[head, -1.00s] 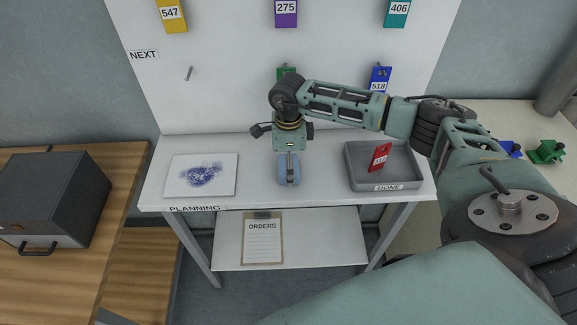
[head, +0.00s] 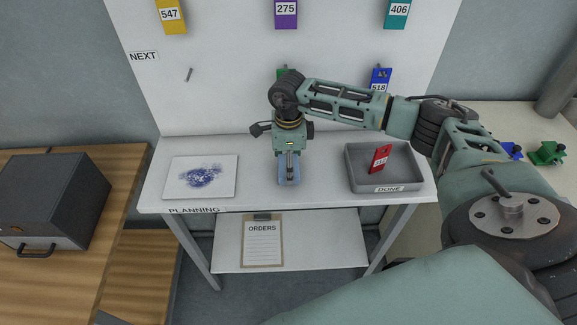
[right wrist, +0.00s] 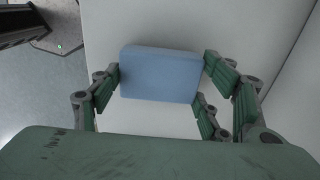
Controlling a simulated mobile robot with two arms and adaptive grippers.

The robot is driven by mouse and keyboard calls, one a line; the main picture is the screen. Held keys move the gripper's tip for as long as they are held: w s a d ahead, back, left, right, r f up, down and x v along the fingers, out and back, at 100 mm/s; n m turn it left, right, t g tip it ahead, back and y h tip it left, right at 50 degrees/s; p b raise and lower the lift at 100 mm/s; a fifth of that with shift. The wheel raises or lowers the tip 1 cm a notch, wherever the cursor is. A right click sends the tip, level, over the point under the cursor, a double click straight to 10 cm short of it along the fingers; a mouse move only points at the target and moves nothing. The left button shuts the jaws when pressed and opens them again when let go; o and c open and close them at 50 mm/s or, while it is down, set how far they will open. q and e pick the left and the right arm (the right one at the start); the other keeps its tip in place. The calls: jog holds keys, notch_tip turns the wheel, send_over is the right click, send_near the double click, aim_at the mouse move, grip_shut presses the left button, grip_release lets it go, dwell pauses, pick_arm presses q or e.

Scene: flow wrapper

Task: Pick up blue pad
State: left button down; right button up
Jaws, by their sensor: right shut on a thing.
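The blue pad (head: 283,176) is on the white table (head: 262,195), between the stained white sheet and the grey tray. My right gripper (head: 289,179) points down over it and hides its middle. In the right wrist view the pad (right wrist: 158,74) is a pale blue block with green-padded fingers touching its left and right ends. My right gripper (right wrist: 160,82) is shut on the pad. I cannot tell whether the pad still touches the table. My left gripper is not in view.
A grey tray (head: 418,168) marked DONE holds a red tag (head: 380,158) at the right. A white sheet (head: 175,180) with blue stains lies at the left. Tags hang on the board behind. An ORDERS clipboard (head: 262,241) lies on the lower shelf.

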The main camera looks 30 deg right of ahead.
notch_tip(320, 180, up, 2)
jog(key=shift+w+r+b, duration=0.1)
jog(key=shift+r+b, duration=0.1)
jog(key=shift+b, duration=0.55)
jog(key=s+d+r+b, duration=0.4)
jog(key=s+r, duration=0.3)
jog(key=s, duration=0.3)
jog(key=shift+s+d+r, duration=0.4)
jog(key=shift+d, duration=0.1)
